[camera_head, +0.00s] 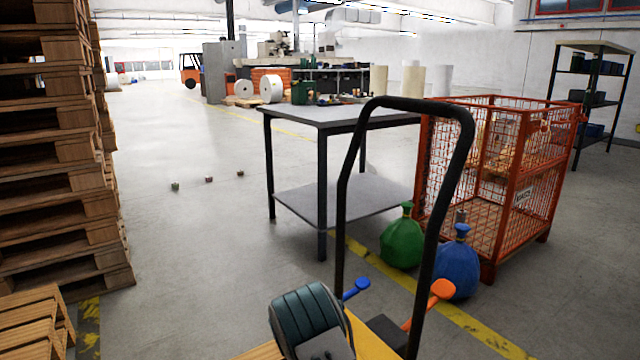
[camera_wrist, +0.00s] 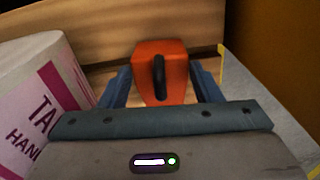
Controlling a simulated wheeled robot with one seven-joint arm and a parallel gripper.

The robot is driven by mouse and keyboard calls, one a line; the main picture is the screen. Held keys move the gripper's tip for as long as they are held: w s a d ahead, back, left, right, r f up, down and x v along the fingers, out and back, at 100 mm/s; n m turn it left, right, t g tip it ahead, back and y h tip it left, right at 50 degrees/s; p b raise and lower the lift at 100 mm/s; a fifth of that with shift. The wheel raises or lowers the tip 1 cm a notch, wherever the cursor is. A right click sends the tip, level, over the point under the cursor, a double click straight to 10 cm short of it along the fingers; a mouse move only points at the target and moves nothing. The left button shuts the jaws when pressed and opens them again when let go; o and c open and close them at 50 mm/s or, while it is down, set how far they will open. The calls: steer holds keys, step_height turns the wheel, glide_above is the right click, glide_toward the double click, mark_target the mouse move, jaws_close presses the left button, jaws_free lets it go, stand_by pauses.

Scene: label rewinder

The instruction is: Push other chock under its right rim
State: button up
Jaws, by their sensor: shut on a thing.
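An orange chock (camera_wrist: 160,65) with a black handle on top shows in the wrist view. My gripper (camera_wrist: 163,88) is shut on it, with one blue finger on each side. A white roll (camera_wrist: 35,100) with pink bands and pink lettering stands to the left of the chock, beyond the left finger. Whether the chock touches the roll's rim cannot be told. The chock's lower side is hidden. I see only one chock. In the head view the roll, chock and fingertips are out of sight.
A wooden surface (camera_wrist: 110,25) lies behind the chock, with a grey strip (camera_wrist: 262,120) at right. In the head view a black tubular handle (camera_head: 342,190) rises in front of a grey table (camera_head: 340,114). An orange mesh cage (camera_head: 500,180) stands right, stacked pallets (camera_head: 55,170) left.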

steer(key=shift+r+p, duration=3.1)
steer(key=shift+r, duration=0.25)
step_height(320, 180, up, 14)
steer(key=p, duration=1.1)
steer(key=w+d+r+n+b, duration=0.2)
steer(key=d+r+n+b, duration=0.45)
steer(key=n, duration=0.85)
steer(key=w+d+r+n+b, duration=0.2)
steer(key=d+r+n+b, duration=0.45)
steer(key=n, duration=0.85)
step_height(320, 180, up, 22)
steer(key=s+p, duration=0.2)
steer(key=p, duration=3)
steer(key=shift+s+d+f, duration=0.2)
steer(key=shift+s+d, duration=0.2)
